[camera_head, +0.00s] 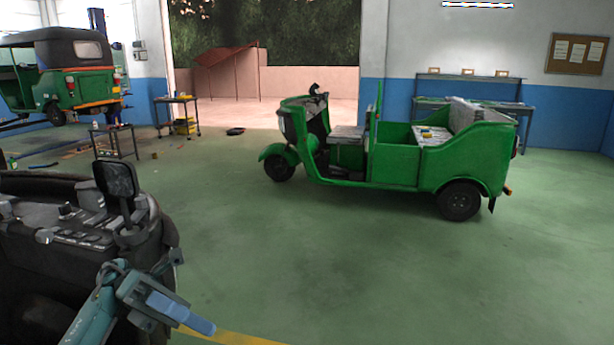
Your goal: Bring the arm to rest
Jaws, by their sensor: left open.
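My left arm (92,312) comes in at the bottom left, teal and grey. My left gripper (188,314) has blue fingers that point down and to the right over the green floor. It is open, and I see nothing held in it. It is in front of a dark console (80,225) with knobs and switches and a black mirror-like panel (116,178) on top. I cannot tell whether the arm touches the console. My right gripper is out of view.
A green open rickshaw (395,160) stands mid-floor. Another green rickshaw with a black roof (60,70) is raised at the back left. A small cart (178,115) and a workbench (475,105) stand at the back. The floor right of my gripper (400,280) is clear.

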